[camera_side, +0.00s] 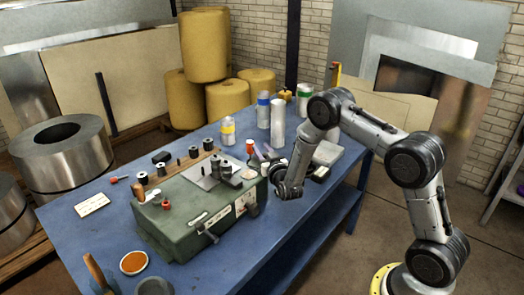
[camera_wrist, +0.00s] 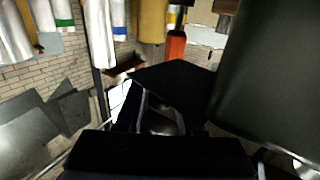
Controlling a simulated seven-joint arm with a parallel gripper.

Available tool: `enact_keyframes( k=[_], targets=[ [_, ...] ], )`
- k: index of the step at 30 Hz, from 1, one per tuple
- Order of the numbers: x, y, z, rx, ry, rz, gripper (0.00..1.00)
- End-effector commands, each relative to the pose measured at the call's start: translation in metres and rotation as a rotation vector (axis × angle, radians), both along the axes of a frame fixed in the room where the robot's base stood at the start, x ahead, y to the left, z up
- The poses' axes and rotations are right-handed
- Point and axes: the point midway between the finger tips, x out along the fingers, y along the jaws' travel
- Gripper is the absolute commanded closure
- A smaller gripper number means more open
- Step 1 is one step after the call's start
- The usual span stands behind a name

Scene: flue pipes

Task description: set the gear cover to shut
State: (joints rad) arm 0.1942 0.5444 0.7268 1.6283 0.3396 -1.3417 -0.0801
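A green machine (camera_side: 190,225) stands on the blue table, with a flat metal plate and dark fittings on its top and a lever on its front. I cannot make out which part is the gear cover, or whether it is open or shut. In the wrist view a large dark green surface, which looks like the machine (camera_wrist: 270,70), fills the right side close up. The dark fingers (camera_wrist: 165,112) show at the centre, but their opening is unclear.
Bottles and a white cylinder (camera_side: 278,122) stand behind my gripper. Yellow rolls (camera_side: 204,46) and a metal coil (camera_side: 62,155) are beyond the table.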

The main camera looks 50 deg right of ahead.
Motion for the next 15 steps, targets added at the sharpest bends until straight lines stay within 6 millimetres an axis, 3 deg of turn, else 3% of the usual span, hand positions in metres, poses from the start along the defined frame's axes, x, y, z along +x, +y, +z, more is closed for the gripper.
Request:
enact_keyframes(
  k=[1,6,15],
  targets=[
    [0.0000,0.0001,0.0000,0.000,0.000,0.000,0.74],
    [-0.0001,0.0002,0.0001,0.000,0.000,0.000,1.00],
    [-0.0002,0.0005,0.0000,0.000,0.000,0.001,1.00]
  ],
)
